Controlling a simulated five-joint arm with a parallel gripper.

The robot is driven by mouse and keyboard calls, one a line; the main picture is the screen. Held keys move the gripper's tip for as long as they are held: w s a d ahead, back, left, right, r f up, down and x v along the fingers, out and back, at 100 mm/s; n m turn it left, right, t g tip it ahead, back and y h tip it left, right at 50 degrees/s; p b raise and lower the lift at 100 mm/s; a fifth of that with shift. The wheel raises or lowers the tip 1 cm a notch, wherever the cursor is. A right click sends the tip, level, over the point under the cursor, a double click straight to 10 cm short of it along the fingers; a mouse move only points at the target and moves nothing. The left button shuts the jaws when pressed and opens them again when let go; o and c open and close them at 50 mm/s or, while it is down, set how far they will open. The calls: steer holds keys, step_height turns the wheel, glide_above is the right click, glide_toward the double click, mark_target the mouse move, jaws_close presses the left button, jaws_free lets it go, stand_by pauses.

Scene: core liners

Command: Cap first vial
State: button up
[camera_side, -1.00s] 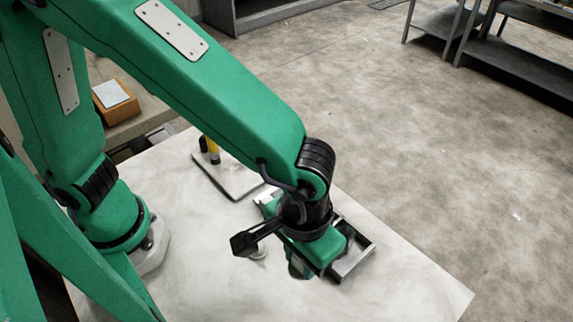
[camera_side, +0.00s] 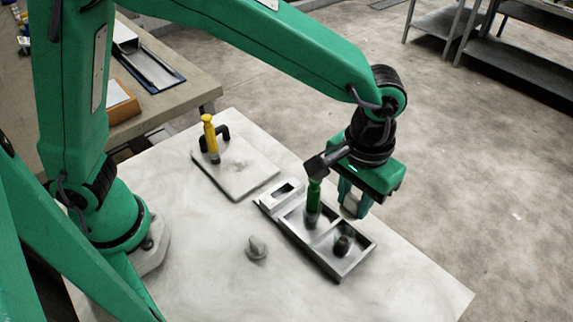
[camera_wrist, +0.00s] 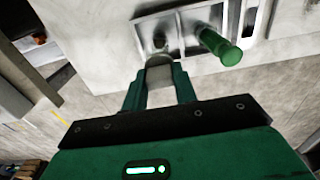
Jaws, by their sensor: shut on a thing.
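A green vial (camera_side: 313,203) stands upright in a compartment of the metal tray (camera_side: 308,247); it also shows in the wrist view (camera_wrist: 220,46). A dark round piece (camera_side: 343,244) sits in the tray's front compartment. My gripper (camera_side: 353,208) is above the tray's right edge, beside the green vial and apart from it. In the wrist view its fingers (camera_wrist: 160,82) are shut on a grey piece (camera_wrist: 160,73), which I cannot identify for certain as a cap. In the side view, a finger partly hides the held piece.
A yellow vial-like piece (camera_side: 210,135) stands at a white board (camera_side: 240,174) with a dark handle. A small grey lump (camera_side: 256,247) lies on the white table (camera_side: 200,255) left of the tray. The table's left front is clear.

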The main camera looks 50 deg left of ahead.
steer(key=shift+f, duration=0.15)
steer(key=shift+f, duration=3.05)
steer(key=shift+f, duration=0.2)
stand_by(0.4)
steer(key=o, duration=1.5)
steer(key=shift+r, duration=0.15)
steer(key=shift+r, duration=3.4)
